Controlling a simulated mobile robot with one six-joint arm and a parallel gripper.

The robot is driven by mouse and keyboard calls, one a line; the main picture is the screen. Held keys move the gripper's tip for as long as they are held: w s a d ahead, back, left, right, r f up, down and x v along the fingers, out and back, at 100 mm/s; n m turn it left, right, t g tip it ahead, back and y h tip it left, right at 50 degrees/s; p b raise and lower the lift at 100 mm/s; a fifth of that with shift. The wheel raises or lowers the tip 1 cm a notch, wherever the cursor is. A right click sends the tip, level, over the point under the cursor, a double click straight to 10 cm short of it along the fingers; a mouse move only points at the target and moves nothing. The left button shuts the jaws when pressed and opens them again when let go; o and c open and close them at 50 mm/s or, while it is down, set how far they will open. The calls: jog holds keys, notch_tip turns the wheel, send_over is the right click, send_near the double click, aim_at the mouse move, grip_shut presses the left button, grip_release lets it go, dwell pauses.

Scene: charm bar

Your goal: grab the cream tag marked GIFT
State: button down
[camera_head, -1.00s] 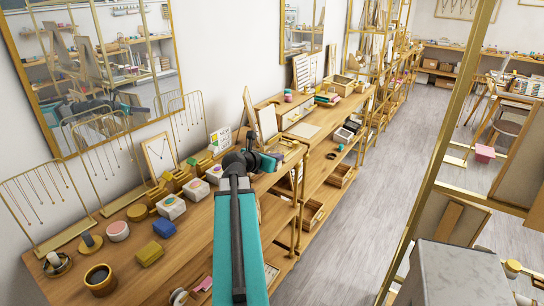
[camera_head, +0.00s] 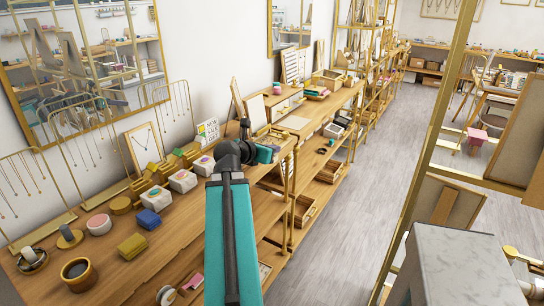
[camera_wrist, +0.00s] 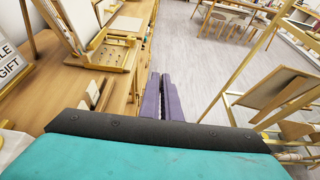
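A cream card lettered GIFT (camera_wrist: 9,68) is cut off by the left edge of the wrist view, with the letters "LE" above that word. In the head view a pale lettered card (camera_head: 208,131) stands on the wooden counter near the wall, behind my arm. Its words are too small to read there. My gripper (camera_wrist: 163,76) shows two purple fingers side by side in the wrist view, with almost no gap and nothing between them. It points over the counter's edge toward the floor, to the right of the lettered card. In the head view the fingers are hidden.
A wooden display stand (camera_wrist: 108,52) is ahead on the left. A gold-framed shelf and grey block (camera_head: 462,265) stand at the right. The grey aisle floor (camera_head: 375,185) is open.

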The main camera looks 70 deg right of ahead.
jog(key=shift+s+a+f+b, duration=0.2)
jog(key=shift+s+a+b, duration=0.25)
jog(key=shift+b, duration=2.4)
jog(key=shift+s+a+r+b, duration=0.2)
jog(key=shift+a+b, duration=0.1)
jog(key=shift+b, duration=0.6)
